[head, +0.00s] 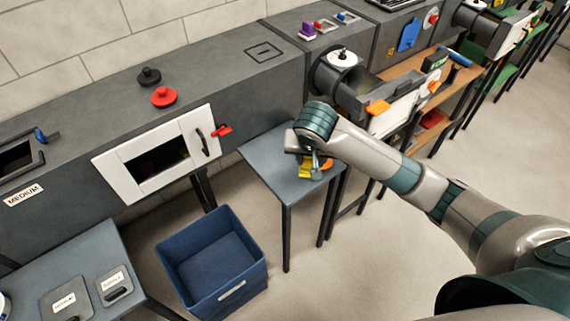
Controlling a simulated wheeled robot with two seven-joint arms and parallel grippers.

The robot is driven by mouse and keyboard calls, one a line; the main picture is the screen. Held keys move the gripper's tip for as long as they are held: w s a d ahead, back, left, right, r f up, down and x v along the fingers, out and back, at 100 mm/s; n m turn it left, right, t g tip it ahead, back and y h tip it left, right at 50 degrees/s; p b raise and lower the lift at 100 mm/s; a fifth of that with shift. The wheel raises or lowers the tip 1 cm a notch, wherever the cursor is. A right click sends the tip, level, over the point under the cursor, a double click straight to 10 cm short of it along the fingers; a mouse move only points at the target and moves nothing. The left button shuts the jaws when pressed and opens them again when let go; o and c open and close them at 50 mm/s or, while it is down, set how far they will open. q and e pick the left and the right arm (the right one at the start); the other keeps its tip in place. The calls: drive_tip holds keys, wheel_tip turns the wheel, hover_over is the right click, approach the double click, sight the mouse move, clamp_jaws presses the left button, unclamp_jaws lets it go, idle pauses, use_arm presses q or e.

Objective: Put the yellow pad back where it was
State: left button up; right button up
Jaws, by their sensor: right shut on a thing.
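The yellow pad (306,172) shows in the head view at the small grey side table, below my right wrist. My right gripper (314,169) points down over the table's right part and is shut on the yellow pad. The wrist hides part of the fingers and the pad. I cannot tell whether the pad touches the tabletop. An orange piece (327,164) shows just right of the fingers. My left gripper is not in view.
The small table (262,160) is bare on its left. A blue bin (212,262) stands on the floor. A grey duct with a white framed window (115,178) and red handle (222,131) runs behind. Red (163,97) and black (149,76) knobs stand on top.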

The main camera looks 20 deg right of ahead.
drive_tip(key=w+a+f+p, duration=0.1)
drive_tip(key=w+a+f, duration=0.3)
drive_tip(key=w+f, duration=0.2)
drive_tip(key=w, duration=0.2)
drive_tip(key=shift+w+a+p, duration=0.3)
drive_tip(key=shift+w+a, duration=0.05)
drive_tip(key=shift+w, duration=0.05)
wheel_tip(320, 180, down, 3)
drive_tip(key=shift+f+p, duration=0.2)
drive_tip(key=shift+p, duration=0.4)
drive_tip(key=shift+f, duration=0.3)
drive_tip(key=o, duration=1.1)
drive_tip(key=shift+f, duration=0.1)
drive_tip(key=shift+o, duration=0.2)
drive_tip(key=b+v, duration=0.1)
drive_tip(key=v, duration=1.1)
